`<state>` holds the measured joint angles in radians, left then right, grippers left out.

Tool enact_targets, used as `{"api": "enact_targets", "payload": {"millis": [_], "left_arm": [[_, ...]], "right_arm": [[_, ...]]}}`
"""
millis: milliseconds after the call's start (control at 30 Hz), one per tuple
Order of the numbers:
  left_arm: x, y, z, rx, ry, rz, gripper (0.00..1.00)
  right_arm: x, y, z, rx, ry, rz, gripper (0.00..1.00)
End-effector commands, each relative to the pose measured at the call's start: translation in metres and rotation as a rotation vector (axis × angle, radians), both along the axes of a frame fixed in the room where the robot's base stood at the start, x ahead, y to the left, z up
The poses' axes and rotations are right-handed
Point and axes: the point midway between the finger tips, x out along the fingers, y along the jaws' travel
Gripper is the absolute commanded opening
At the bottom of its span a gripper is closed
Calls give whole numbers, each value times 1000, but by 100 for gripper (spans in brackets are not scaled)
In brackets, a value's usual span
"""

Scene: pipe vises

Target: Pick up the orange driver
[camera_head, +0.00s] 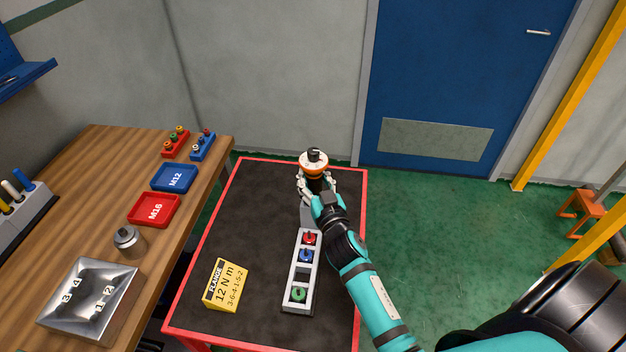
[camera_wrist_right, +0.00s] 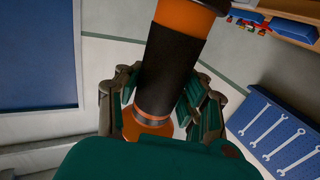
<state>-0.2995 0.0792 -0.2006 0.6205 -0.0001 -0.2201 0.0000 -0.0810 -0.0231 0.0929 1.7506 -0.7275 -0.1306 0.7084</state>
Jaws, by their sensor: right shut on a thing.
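The orange driver (camera_head: 314,166) has an orange and white top with a black knob, and a black grip. It is upright near the far end of the black mat table. My right gripper (camera_head: 317,187) is shut on its black grip, with fingers on both sides. In the right wrist view the driver's black grip (camera_wrist_right: 168,72) runs between the fingers of my right gripper (camera_wrist_right: 165,105). The driver's lower end is hidden in the head view, so I cannot tell whether it touches the grey piece (camera_head: 308,215) below. My left gripper is out of view.
A grey rack (camera_head: 290,307) with red, blue and green pieces stands on the red-edged table (camera_head: 262,230). A yellow flange card (camera_head: 226,285) is left of it. The wooden bench (camera_head: 95,240) at left holds red and blue trays and a metal block.

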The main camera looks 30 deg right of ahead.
Motion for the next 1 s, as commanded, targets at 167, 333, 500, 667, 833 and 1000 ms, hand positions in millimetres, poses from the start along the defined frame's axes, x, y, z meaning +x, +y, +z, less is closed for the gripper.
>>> {"api": "enact_targets", "payload": {"millis": [167,333,500,667,833,1000], "left_arm": [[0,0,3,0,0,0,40],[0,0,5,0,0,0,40],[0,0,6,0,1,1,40],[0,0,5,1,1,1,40],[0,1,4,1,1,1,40],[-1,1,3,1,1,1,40]], "right_arm": [[1,0,19,-3,-13,3,0],[1,0,43,-5,-14,4,0],[1,0,73,-5,-15,3,0],[1,1,101,-4,-15,4,0],[1,0,130,-2,-16,3,0],[1,0,155,-3,-14,3,0]]}}
